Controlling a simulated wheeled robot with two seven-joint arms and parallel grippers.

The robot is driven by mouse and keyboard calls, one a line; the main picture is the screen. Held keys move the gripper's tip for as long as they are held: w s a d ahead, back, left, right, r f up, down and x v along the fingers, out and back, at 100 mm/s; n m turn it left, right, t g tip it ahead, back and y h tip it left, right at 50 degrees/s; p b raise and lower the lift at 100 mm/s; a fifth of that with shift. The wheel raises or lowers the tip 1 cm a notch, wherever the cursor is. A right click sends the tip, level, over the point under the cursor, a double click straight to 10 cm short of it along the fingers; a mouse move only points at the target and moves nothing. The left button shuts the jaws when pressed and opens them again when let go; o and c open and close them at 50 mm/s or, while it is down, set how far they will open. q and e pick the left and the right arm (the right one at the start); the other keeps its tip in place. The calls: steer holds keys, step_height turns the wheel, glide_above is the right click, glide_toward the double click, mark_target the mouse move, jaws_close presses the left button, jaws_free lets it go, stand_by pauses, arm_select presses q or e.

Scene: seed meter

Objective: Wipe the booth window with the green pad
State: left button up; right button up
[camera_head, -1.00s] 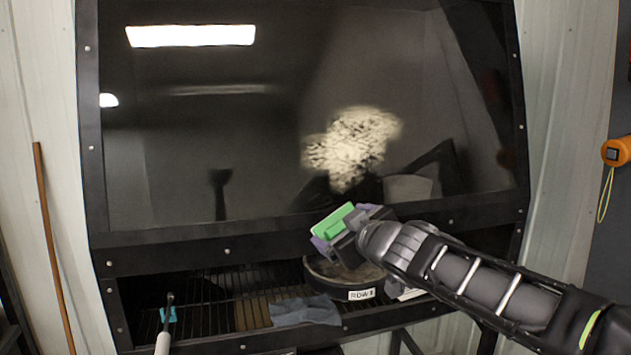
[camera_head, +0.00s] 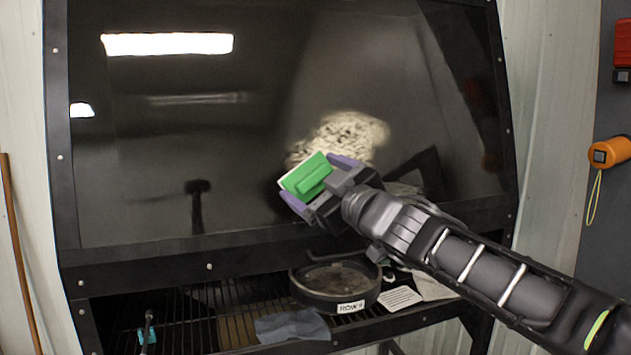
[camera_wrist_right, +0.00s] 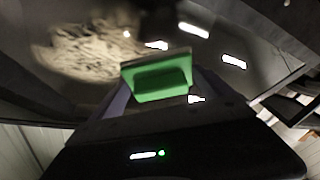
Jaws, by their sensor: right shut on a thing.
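The booth window (camera_head: 150,170) is a dark, glossy pane in a black riveted frame. A pale, mottled smudge (camera_head: 352,132) lies on its right half; the smudge also shows in the right wrist view (camera_wrist_right: 80,52). My right gripper (camera_head: 318,188) is shut on the green pad (camera_head: 306,176), in front of the window just below the smudge and partly covering its lower edge. The pad shows green in the right wrist view (camera_wrist_right: 155,80). I cannot tell whether it touches the glass. My left gripper is not in view.
Below the window, a wire-rack shelf holds a round dark pan (camera_head: 335,290) with a label, a grey cloth (camera_head: 291,326) and a white card (camera_head: 399,298). An orange device (camera_head: 610,152) hangs at the right. A brown pole (camera_head: 18,250) leans at the left.

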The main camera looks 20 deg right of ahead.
steer(key=w, duration=0.1)
steer(key=w+f, duration=0.1)
steer(key=w, duration=0.3)
steer(key=shift+a+f+b, duration=0.15)
steer(key=shift+f+b, duration=0.1)
steer(key=shift+b, duration=0.1)
steer(key=shift+w+a+f, duration=0.1)
steer(key=shift+w+f, duration=0.05)
steer(key=shift+w, duration=0.35)
steer(key=shift+w+f, duration=0.15)
steer(key=shift+w, duration=0.3)
stand_by(0.4)
steer(key=shift+r, duration=0.1)
steer(key=d+p, duration=0.3)
steer(key=shift+d, duration=0.4)
